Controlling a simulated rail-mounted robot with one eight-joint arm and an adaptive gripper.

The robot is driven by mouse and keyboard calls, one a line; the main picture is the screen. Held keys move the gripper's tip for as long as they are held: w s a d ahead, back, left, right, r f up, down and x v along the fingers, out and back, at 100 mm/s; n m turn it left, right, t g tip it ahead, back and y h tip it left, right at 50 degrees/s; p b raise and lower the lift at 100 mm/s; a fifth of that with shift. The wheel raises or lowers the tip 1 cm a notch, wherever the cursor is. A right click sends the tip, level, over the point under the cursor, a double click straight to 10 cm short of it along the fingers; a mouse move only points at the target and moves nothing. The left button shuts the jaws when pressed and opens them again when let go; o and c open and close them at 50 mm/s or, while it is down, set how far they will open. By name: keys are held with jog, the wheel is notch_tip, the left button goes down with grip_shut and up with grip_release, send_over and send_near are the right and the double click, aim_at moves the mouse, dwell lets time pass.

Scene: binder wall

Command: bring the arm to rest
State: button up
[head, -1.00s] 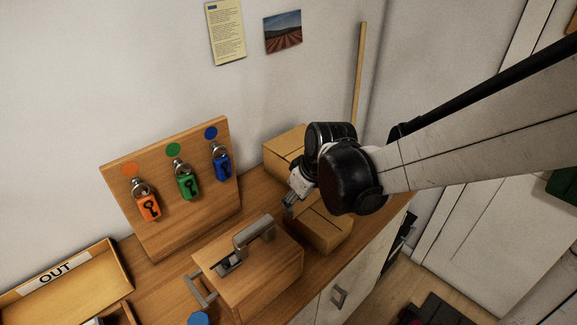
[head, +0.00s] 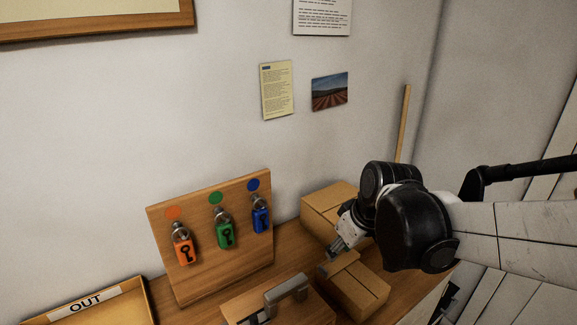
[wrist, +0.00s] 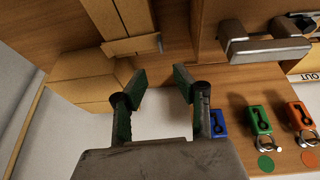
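My gripper (head: 338,250) is at the end of my bent arm, above the wooden counter beside two cardboard boxes. In the wrist view my gripper (wrist: 160,82) is open, its two dark-green-padded fingers apart with only counter and wall visible between them. It holds nothing. The near cardboard box (head: 358,290) lies just below and right of the fingertips in the head view, and the far cardboard box (head: 322,205) stands behind them. I cannot tell exactly how much clearance there is to the boxes.
A wooden key board (head: 210,265) holds orange (head: 184,252), green (head: 225,235) and blue (head: 260,219) key tags under matching dots. A wooden block (head: 240,303) with a grey handle (head: 286,288) stands in front. An OUT tray (head: 135,300) is at left. The wall has pinned papers.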

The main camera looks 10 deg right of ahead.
jog(key=s+d+r+m+t+h, duration=0.1)
jog(key=s+r+m, duration=0.1)
jog(key=s, duration=0.4)
jog(key=s+d+r+m+t, duration=0.2)
jog(key=s+m, duration=0.1)
jog(key=s, duration=0.3)
jog(key=shift+s+d+r+m+h, duration=0.15)
jog(key=shift+r+m+h, duration=0.25)
